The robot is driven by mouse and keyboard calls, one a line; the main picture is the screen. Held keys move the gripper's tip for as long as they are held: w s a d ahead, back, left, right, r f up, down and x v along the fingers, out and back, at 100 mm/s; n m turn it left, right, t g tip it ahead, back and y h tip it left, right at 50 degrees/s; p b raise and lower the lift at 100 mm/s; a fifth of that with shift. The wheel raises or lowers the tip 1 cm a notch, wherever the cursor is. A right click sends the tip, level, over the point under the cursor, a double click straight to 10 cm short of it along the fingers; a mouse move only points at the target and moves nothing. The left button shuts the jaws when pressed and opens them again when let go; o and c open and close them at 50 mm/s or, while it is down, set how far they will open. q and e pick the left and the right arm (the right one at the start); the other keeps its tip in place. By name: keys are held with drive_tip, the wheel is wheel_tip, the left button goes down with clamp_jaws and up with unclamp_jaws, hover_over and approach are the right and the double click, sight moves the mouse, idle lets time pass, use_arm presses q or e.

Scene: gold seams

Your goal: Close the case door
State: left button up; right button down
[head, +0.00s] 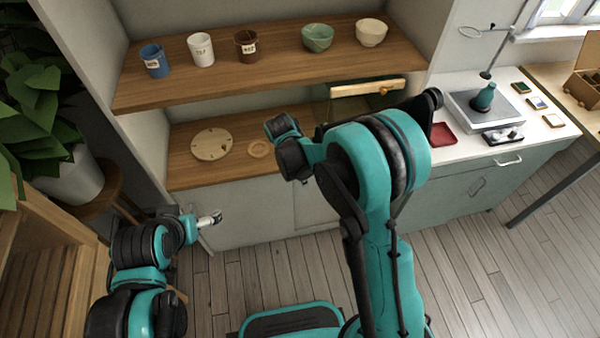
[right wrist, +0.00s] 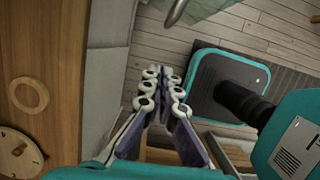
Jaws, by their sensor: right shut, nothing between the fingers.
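What appears to be the case door is a pale wood bar with a knob (head: 368,88) and a greenish pane beside it, on the lower shelf in the head view. My right forearm covers much of it, and I cannot tell how far it stands open.
Cups and bowls, including a green bowl (head: 317,37), line the upper shelf (head: 200,88). A round wooden disc (head: 211,144) and a ring (head: 259,149) lie on the lower shelf. A counter (head: 470,140) with a red tray (head: 442,134) is at right. Floor before the cabinets is clear.

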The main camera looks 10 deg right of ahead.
drive_tip(key=shift+w+d+f+b, duration=0.1)
drive_tip(key=shift+d+f+b, duration=0.1)
drive_tip(key=shift+d, duration=0.85)
drive_tip(key=shift+d+f+b, duration=0.15)
drive_tip(key=shift+d, duration=0.9)
